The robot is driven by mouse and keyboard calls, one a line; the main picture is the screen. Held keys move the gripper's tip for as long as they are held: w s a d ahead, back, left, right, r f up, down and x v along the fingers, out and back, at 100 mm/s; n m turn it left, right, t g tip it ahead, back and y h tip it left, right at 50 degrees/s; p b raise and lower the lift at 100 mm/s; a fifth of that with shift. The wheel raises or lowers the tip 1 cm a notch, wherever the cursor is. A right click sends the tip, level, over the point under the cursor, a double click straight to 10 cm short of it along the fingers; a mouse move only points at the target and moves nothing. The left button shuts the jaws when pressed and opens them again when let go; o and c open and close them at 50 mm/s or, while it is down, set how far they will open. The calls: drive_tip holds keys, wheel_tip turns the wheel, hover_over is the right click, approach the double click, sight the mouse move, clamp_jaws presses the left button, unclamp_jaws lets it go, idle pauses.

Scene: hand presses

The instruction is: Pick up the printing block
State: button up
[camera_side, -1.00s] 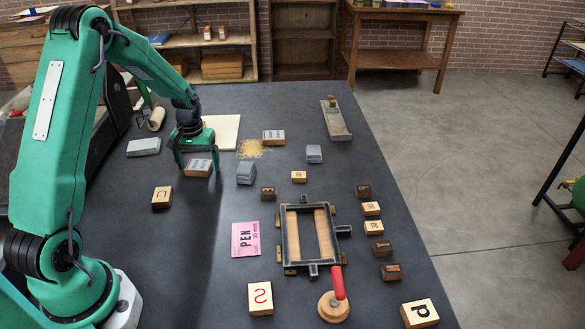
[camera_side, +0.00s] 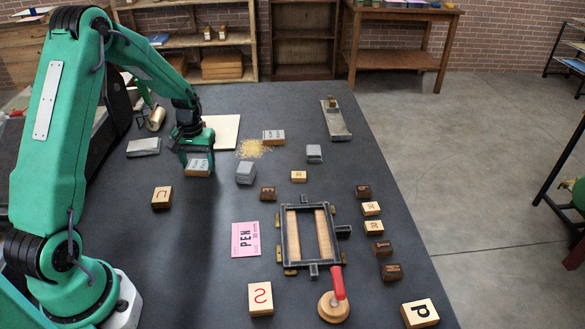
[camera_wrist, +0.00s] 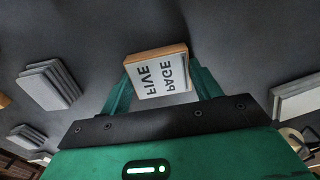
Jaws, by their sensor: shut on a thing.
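A printing block (camera_side: 198,168) with a wooden body and a pale lettered face is on the dark table below my arm. In the wrist view the block (camera_wrist: 160,75) shows mirrored lettering like "FIVE PAGE". My gripper (camera_side: 197,166) is shut on this block, with one green finger on either side of it. In the wrist view my gripper (camera_wrist: 160,88) holds it between the fingers. The block appears to be at table height; I cannot tell whether it is touching the table.
Grey metal blocks (camera_side: 246,173) (camera_side: 314,153) stand to the right. Another lettered block (camera_side: 273,137) lies near yellow crumbs (camera_side: 252,149). A metal frame (camera_side: 312,238), a pink card (camera_side: 246,239) and several letter blocks occupy the front right.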

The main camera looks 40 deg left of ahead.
sight(200, 165)
drive_tip(key=shift+r, duration=0.15)
drive_tip(key=shift+r, duration=0.55)
drive_tip(key=r, duration=0.3)
drive_tip(key=shift+d+r, duration=0.1)
drive_tip(key=shift+d, duration=0.3)
drive_tip(key=d+r, duration=0.2)
drive_tip(key=d, duration=0.1)
drive_tip(key=d+r, duration=0.2)
drive_tip(key=d, duration=0.2)
drive_tip(key=d+r, duration=0.2)
drive_tip(key=d, duration=0.2)
drive_tip(key=shift+s+r, duration=0.2)
drive_tip(key=shift+s, duration=0.1)
drive_tip(key=shift+a, duration=0.1)
drive_tip(key=shift+w+a+r+m, duration=0.2)
drive_tip(key=shift+w+a+m, duration=0.25)
drive_tip(key=shift+w+a, duration=1.85)
drive_tip(key=shift+w+a+r+m, duration=0.4)
drive_tip(key=shift+w+a, duration=0.6)
drive_tip(key=shift+w, duration=2.55)
drive_tip(key=shift+w+a+r+m, duration=0.1)
drive_tip(key=shift+w+a+m, duration=0.45)
drive_tip(key=shift+w+a, duration=1.75)
drive_tip(key=shift+w+d+f, duration=0.1)
drive_tip(key=shift+w+d, duration=0.5)
drive_tip(key=shift+d, duration=0.05)
